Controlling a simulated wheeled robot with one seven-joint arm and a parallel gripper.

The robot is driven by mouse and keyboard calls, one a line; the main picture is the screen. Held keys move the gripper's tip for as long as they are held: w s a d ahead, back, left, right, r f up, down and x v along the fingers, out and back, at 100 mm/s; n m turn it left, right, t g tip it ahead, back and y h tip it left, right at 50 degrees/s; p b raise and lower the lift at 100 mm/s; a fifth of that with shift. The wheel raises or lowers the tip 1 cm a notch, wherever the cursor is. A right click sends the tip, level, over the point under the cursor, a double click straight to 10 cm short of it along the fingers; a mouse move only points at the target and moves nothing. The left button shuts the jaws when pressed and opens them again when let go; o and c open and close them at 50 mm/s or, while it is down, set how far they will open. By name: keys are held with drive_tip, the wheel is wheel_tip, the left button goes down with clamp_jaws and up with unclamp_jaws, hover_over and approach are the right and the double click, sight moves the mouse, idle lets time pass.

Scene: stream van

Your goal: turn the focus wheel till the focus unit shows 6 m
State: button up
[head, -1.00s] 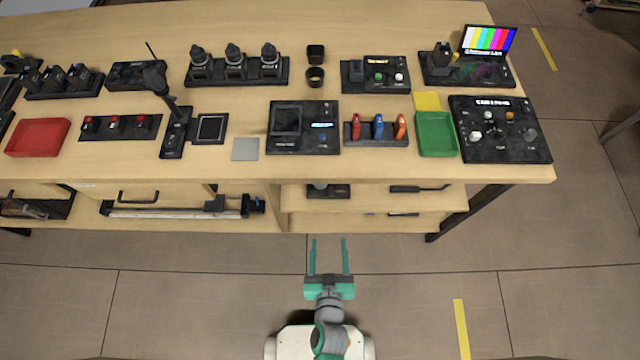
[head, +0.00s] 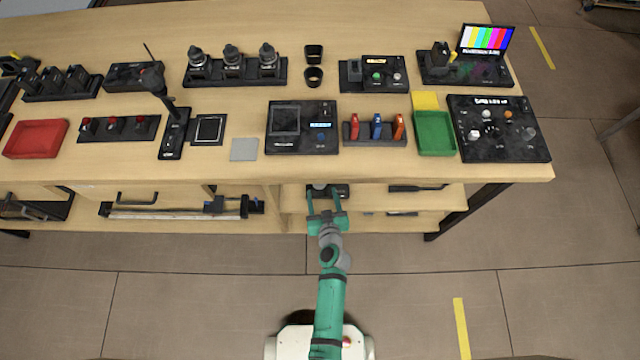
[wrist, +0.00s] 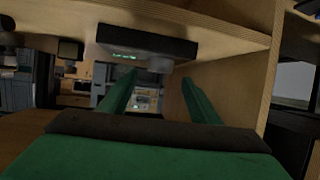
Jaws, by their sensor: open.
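A black unit (head: 342,190) with a small round knob sits on the upper shelf under the table, partly hidden by the tabletop edge; I take it for the focus unit. In the wrist view a black box (wrist: 147,38) with a small green lit display (wrist: 123,56) lies against a wooden board; its text is too small to read. A grey round part, likely the focus wheel (wrist: 161,64), shows at its edge, just beyond my fingertips. My gripper (head: 324,194) is open, its fingers reaching to the front of the shelf. Nothing shows between them; contact with the wheel cannot be told.
The tabletop above overhangs the shelf. A wooden side panel (wrist: 232,85) stands close right of the fingers in the wrist view. A dark handled item (head: 418,188) lies right on the same shelf. The floor before the table is clear.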

drive_tip(key=shift+x, duration=3.05)
drive_tip(key=shift+c, duration=0.6)
drive_tip(key=c, duration=0.9)
